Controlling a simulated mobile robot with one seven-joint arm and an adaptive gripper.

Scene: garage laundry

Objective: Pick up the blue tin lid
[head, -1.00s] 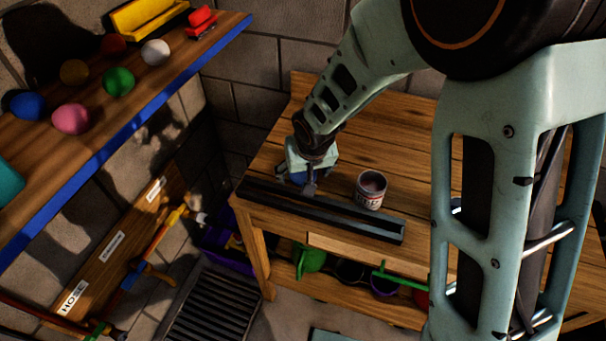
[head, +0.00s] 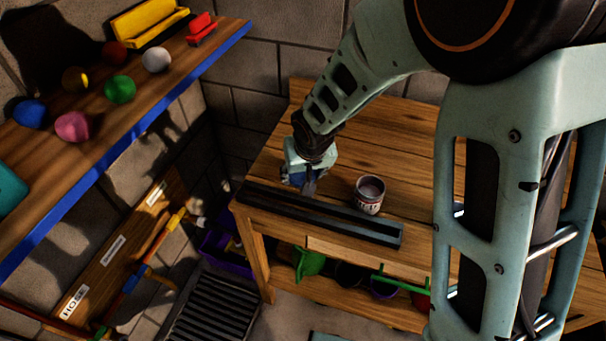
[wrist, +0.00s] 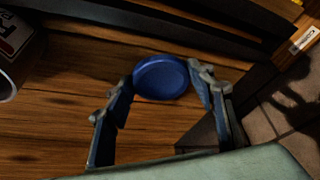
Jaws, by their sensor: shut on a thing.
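The blue tin lid (wrist: 160,77) is round and sits between my two fingertips in the wrist view. My gripper (wrist: 163,88) is shut on it, with a finger against each side. In the head view my gripper (head: 306,184) is low over the left end of the workbench, just behind the black rail. The lid is mostly hidden there by my gripper.
A long black rail (head: 350,226) runs along the bench's front edge. The wooden workbench (head: 405,140) is bare behind the tin. A shelf (head: 150,90) with several coloured balls is at the left. Pots and a purple crate (head: 222,240) are lower down.

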